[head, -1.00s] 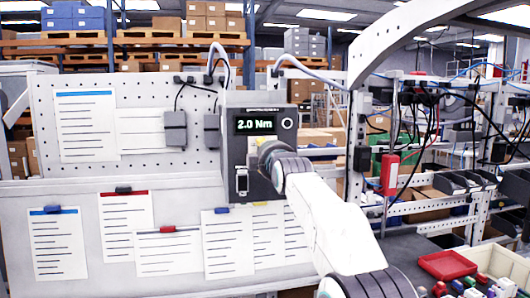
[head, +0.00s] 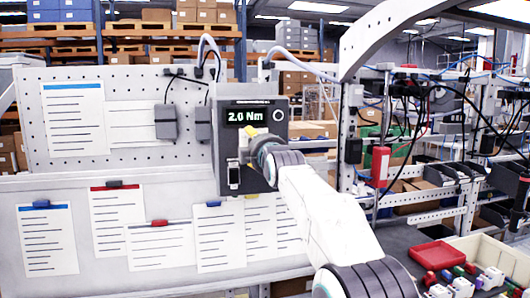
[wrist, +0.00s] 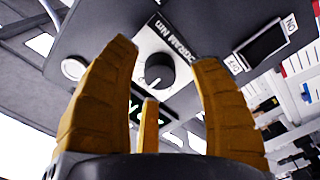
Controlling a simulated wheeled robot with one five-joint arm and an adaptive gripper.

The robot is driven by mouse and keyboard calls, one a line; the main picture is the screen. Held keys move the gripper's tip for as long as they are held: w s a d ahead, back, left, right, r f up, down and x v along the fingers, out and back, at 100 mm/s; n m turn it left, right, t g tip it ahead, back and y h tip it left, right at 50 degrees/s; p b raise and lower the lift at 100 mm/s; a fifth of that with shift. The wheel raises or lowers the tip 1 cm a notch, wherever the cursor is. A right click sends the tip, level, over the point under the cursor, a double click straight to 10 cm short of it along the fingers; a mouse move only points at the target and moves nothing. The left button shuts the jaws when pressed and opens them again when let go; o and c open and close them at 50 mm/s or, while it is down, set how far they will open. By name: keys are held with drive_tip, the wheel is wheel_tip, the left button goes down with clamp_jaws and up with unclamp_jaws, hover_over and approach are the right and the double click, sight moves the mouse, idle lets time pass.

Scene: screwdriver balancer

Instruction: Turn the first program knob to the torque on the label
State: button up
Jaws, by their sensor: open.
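The grey controller box (head: 228,152) hangs at the right end of the pegboard. Its display (head: 246,117) reads 2.0 Nm in green. In the head view my gripper (head: 250,142) is at the box front and hides the knob. In the wrist view a dark round program knob (wrist: 159,71) sits on a white plate (wrist: 185,58) lettered PROGRAM Nm, with a light pointer mark on it. My gripper (wrist: 165,58) is open, its yellow fingers on either side of the knob. I cannot tell whether they touch it. No torque label is readable.
A switch (wrist: 264,45) marked ON and OFF sits beside the knob plate. Several printed sheets (head: 220,238) hang on the panel below, too small to read. A red tray (head: 432,255) and small coloured parts lie at the lower right.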

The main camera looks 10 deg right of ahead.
drive_tip(key=s, duration=1.1)
idle(0.4)
